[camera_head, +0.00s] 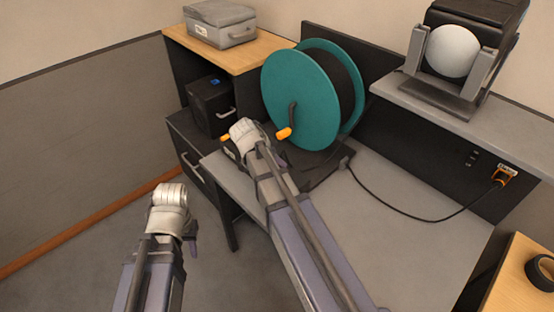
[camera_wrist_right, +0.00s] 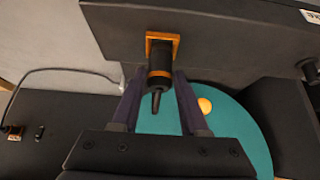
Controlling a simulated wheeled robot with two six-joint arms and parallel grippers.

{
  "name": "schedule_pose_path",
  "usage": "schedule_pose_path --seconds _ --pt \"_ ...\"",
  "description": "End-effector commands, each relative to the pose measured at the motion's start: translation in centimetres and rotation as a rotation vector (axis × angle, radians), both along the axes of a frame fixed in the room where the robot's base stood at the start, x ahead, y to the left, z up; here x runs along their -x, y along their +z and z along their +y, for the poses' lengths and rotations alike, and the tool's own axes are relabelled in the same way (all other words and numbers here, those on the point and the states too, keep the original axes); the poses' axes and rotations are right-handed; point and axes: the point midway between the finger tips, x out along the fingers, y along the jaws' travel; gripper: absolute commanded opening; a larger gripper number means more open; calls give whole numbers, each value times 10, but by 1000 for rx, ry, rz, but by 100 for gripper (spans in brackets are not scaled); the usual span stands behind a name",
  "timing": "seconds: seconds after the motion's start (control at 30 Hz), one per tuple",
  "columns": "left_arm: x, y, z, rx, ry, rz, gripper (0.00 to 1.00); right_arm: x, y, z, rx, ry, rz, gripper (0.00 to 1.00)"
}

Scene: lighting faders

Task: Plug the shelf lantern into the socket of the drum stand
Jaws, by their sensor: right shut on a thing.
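The shelf lantern (camera_head: 454,52), a white globe in a grey bracket, stands on the grey shelf at the upper right. The drum stand (camera_head: 322,172) is a dark base under a teal cable drum (camera_head: 300,100). In the right wrist view, an orange-framed socket (camera_wrist_right: 152,37) sits in a dark face, with a black, orange-banded plug (camera_wrist_right: 160,62) at it. How deep the plug sits is unclear. My right gripper (camera_wrist_right: 158,76) is shut on this plug; its arm hides it in the head view. My left gripper (camera_head: 191,243) hangs low, apart from everything; its jaws are mostly hidden.
A dark cable (camera_head: 425,219) runs from the stand to an orange connector (camera_head: 505,176) on the panel below the shelf. The drum's crank has an orange knob (camera_head: 284,133). A grey case (camera_head: 219,27) sits on the wooden top. Black tape (camera_head: 541,272) lies at the right.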

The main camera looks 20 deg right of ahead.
Motion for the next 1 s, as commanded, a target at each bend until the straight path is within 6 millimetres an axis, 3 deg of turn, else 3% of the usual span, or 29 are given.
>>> schedule_pose_path --seconds 1.0 --pt "0 -9 0 0 0 0 35 0 -10 0 0 0 0 0"
